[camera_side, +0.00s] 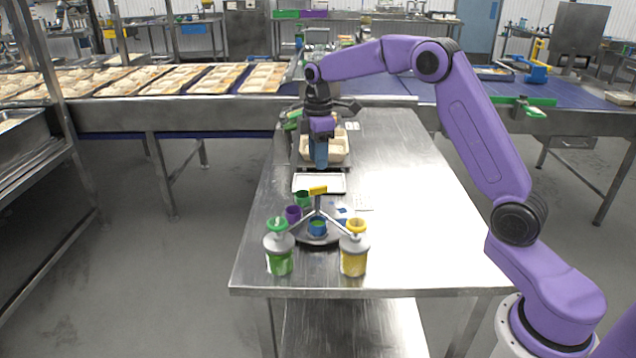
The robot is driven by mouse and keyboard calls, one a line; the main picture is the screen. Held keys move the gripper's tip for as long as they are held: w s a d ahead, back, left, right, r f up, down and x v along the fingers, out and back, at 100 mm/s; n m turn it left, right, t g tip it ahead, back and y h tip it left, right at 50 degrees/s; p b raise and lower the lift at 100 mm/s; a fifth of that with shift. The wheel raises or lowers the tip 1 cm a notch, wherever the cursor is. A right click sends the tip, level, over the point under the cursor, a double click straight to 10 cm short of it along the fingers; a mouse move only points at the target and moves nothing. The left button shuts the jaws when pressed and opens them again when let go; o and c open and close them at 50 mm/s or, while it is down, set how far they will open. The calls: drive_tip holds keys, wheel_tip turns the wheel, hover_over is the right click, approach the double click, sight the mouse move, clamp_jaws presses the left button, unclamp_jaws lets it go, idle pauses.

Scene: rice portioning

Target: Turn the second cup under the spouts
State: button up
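A dark round turntable (320,241) sits on the steel table between two pump dispensers. Its cups include a green cup (302,199) at the back left, a purple cup (293,214) at the left and a blue cup (318,227) at the front. A white and blue item (342,214) is at the right, partly hidden. A green dispenser (279,248) and a yellow dispenser (354,250) have grey spouts (318,204) meeting above the turntable, below a yellow block. My gripper (320,163) is behind and above, over a food tray, apart from the cups. Its blue lower end shows no clear finger gap.
A white tray (319,183) lies behind the turntable. A beige compartment tray (338,147) is farther back, under my gripper. The table (410,235) is clear to the right. A conveyor with several food trays (205,79) runs across the back.

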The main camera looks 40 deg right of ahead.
sight(318, 186)
wheel_tip(318, 186, down, 8)
drive_tip(key=shift+f, duration=0.1)
idle(0.4)
clamp_jaws()
